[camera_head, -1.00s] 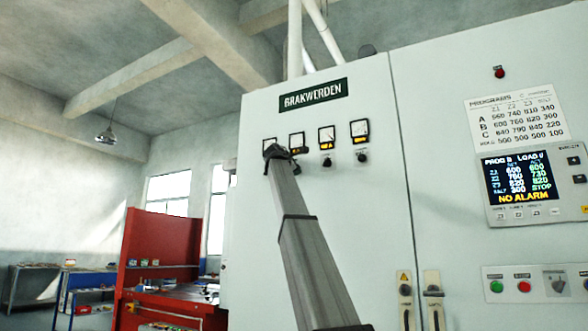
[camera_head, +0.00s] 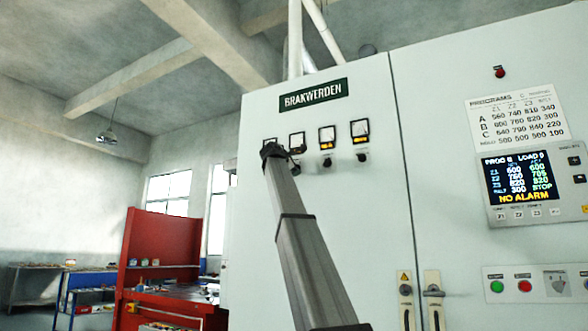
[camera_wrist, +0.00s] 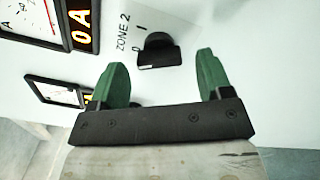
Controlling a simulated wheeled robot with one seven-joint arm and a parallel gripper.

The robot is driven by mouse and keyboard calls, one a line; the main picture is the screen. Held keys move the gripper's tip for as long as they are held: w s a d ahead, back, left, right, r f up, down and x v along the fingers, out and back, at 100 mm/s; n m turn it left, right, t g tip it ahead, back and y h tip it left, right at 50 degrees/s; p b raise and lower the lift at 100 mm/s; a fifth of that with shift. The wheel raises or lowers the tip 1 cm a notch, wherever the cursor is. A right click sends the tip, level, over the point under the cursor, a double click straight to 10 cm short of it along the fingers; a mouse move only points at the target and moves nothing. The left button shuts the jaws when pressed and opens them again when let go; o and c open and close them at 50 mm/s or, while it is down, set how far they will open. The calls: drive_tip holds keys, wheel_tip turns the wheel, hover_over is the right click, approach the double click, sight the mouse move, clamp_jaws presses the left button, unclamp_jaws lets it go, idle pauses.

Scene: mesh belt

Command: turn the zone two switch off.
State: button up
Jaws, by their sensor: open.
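The zone two switch (camera_wrist: 158,50) is a black knob on the pale cabinet front in the wrist view. The label "ZONE 2" and the marks 0 and 1 stand beside it. Which mark it points to I cannot tell for sure. My gripper (camera_wrist: 155,80) is open, its two green fingers apart with the knob in the gap just beyond the tips; I see no contact. In the head view my gripper (camera_head: 274,150) is at the left meters, and my arm hides much of that spot.
A meter (camera_wrist: 35,18) with a lit display reading 0 A and a second meter (camera_wrist: 55,92) sit beside the switch. Other knobs (camera_head: 327,162) are to the right. A control screen (camera_head: 518,177) shows NO ALARM. A red bench (camera_head: 160,250) stands left.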

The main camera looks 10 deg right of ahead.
drive_tip(key=v, duration=0.8)
drive_tip(key=shift+s, duration=0.25)
drive_tip(key=shift+a, duration=0.2)
